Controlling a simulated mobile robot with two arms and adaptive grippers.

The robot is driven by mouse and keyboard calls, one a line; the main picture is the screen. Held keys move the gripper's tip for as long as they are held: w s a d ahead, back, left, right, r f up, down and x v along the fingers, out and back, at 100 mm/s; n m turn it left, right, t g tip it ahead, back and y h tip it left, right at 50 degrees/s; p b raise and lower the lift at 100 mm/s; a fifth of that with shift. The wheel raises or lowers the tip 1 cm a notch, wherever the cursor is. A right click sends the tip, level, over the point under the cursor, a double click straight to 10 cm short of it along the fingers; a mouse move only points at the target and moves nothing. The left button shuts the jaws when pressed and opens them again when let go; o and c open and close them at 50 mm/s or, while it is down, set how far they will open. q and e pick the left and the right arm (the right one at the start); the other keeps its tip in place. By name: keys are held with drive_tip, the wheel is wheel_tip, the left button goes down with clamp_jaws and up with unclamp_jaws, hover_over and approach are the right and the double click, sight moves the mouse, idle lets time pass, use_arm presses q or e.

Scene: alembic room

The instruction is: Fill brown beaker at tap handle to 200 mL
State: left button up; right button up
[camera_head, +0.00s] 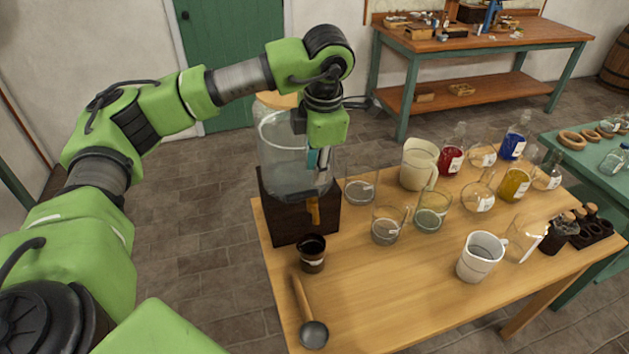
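The brown beaker (312,264) is a small dark cup with a pale band. It stands upright on the wooden table, in front of the dispenser's dark base. The dispenser is a large clear glass jar (283,165) on a dark wooden box (305,227). Its brass-coloured tap with the tap handle (313,211) sticks out at the front, roughly above and behind the beaker. My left gripper (319,160) points down in front of the glass jar, above the tap and apart from the beaker. Its fingers are small and partly overlapped, so their opening is unclear. My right gripper is out of view.
A ladle (313,333) lies at the table's near left edge. Glass beakers (385,232), a cream jug (419,165), a white mug (480,257) and coloured flasks (514,184) crowd the middle and right. The table's front middle (400,300) is clear.

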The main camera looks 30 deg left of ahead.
sight(314, 190)
use_arm(q)
drive_tip(key=f, duration=0.2)
drive_tip(key=f+p, duration=0.1)
drive_tip(key=f, duration=0.2)
drive_tip(key=w+a+f+p, duration=0.1)
drive_tip(key=f, duration=0.1)
drive_tip(key=shift+f, duration=0.2)
clamp_jaws()
drive_tip(key=c, duration=0.6)
unclamp_jaws()
clamp_jaws()
